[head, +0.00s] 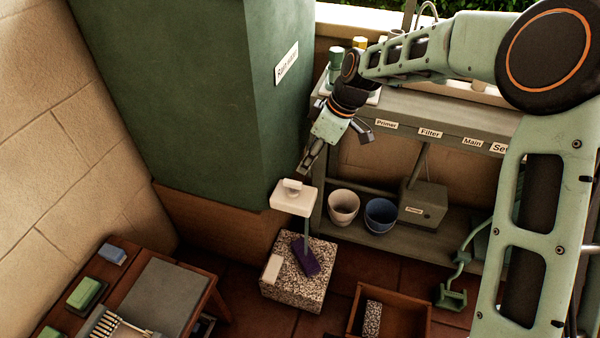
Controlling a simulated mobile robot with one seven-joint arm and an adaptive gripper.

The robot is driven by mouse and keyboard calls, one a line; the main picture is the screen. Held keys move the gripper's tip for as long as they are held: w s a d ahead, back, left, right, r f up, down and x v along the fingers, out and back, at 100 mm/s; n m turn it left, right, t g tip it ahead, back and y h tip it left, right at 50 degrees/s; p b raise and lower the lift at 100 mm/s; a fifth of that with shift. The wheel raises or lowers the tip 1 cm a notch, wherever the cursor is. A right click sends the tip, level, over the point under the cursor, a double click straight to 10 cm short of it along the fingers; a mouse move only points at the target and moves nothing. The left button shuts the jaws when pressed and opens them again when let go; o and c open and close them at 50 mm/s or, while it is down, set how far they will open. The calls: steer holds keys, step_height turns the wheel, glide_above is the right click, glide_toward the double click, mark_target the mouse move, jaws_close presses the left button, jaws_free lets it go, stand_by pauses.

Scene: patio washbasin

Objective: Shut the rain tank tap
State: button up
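The rain tank (205,80) is the tall dark green block at left centre, with a "Rain water" label (286,64) on its side. A white fitting (295,199) with a small raised handle (292,185) sits at the tank's lower right corner; it looks like the tap. A thin pale strip runs down from it; I cannot tell whether it is water or a pipe. My gripper (309,160) points down just above and right of the fitting, apparently apart from it. Its fingertips are small and dark, and their opening is unclear.
Below the fitting, a speckled block (290,290) carries a purple item (304,256) and a white bar (272,268). White (343,207) and blue (381,214) pots stand on the lower shelf at right. A labelled bench (450,120) and wooden table (120,285) flank the area.

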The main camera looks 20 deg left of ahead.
mark_target(290, 181)
steer(key=shift+n, duration=0.3)
steer(key=b+x, duration=0.1)
steer(key=x, duration=0.2)
steer(key=b+x, duration=0.1)
steer(key=x, duration=0.3)
steer(key=w+a+b+x, duration=0.1)
steer(key=x, duration=0.3)
steer(key=shift+a+r, duration=0.1)
jaws_close()
